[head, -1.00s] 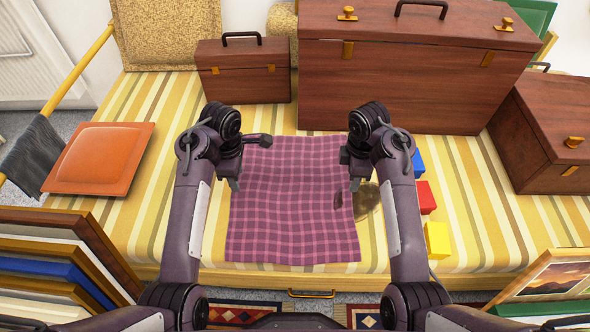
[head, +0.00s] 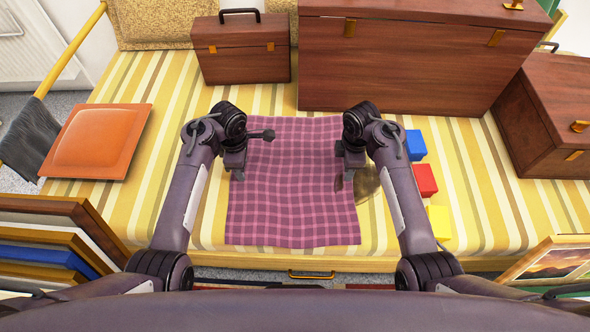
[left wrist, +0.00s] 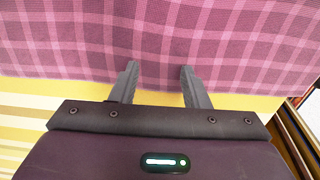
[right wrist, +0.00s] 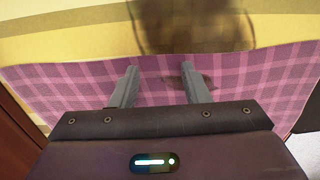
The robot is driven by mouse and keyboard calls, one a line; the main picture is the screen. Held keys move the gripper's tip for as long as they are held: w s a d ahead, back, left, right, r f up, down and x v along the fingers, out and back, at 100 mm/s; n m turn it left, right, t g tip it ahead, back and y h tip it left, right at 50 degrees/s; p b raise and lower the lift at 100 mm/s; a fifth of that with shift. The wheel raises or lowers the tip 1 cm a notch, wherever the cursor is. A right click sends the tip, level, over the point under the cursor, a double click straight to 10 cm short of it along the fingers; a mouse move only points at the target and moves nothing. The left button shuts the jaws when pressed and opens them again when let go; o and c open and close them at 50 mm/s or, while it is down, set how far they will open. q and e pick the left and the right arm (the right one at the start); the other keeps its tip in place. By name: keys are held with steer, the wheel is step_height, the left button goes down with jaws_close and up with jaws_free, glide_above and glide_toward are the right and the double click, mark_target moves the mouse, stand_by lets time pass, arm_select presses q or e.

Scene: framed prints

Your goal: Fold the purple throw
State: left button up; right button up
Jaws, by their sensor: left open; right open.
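The purple throw (head: 290,205), a pink-purple checked cloth, lies spread flat on the striped bed top in the head view. It also fills much of the left wrist view (left wrist: 220,40) and shows in the right wrist view (right wrist: 70,85). My left gripper (head: 236,178) is open over the throw's left edge; its fingers (left wrist: 157,78) reach over that edge in the left wrist view. My right gripper (head: 345,176) is open over the throw's right edge; its fingers (right wrist: 158,78) point across the cloth toward that edge. Neither holds cloth. Whether the fingertips touch it, I cannot tell.
A brown stain (head: 367,183) lies at the throw's right edge. Blue (head: 415,145), red (head: 425,180) and yellow (head: 439,221) blocks stand to the right. An orange cushion (head: 97,140) lies left. Brown cases (head: 395,70) stand behind. The striped cover between cushion and throw is clear.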

arm_select(q)
steer(key=shift+f, duration=0.15)
arm_select(e)
steer(key=shift+f, duration=0.15)
arm_select(q)
jaws_close()
arm_select(e)
jaws_close()
stand_by(0.3)
